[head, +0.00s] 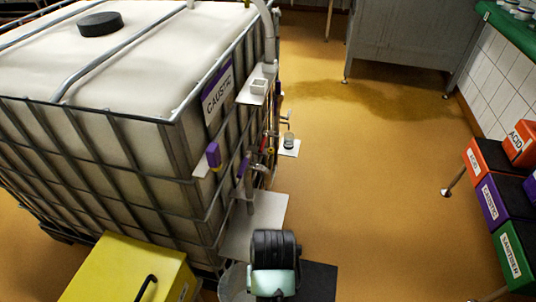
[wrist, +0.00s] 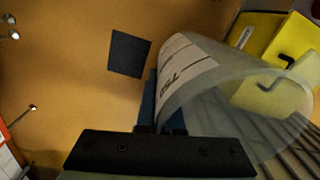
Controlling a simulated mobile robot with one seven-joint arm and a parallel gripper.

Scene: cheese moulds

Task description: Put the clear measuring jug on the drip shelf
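The clear measuring jug (wrist: 235,97) fills the right of the wrist view, tilted in the picture, with a white printed label on its wall. In the head view a see-through grey rim (head: 232,280), likely the same jug, shows left of my wrist, partly hidden. My gripper (wrist: 162,128) is shut on the jug's near side; the exact contact is hidden. A broad white shelf (head: 267,207) sticks out low from the caged tank, just beyond my gripper. A smaller white shelf (head: 293,152) holds a small cup farther off. No label shows which is the drip shelf.
The caustic tank (head: 110,140) fills the left, with valves and pipes on its right side. A yellow box (head: 120,268) stands at front left. A dark mat (head: 320,284) lies on the floor. Labelled bins (head: 497,205) stand at right. The middle floor is clear.

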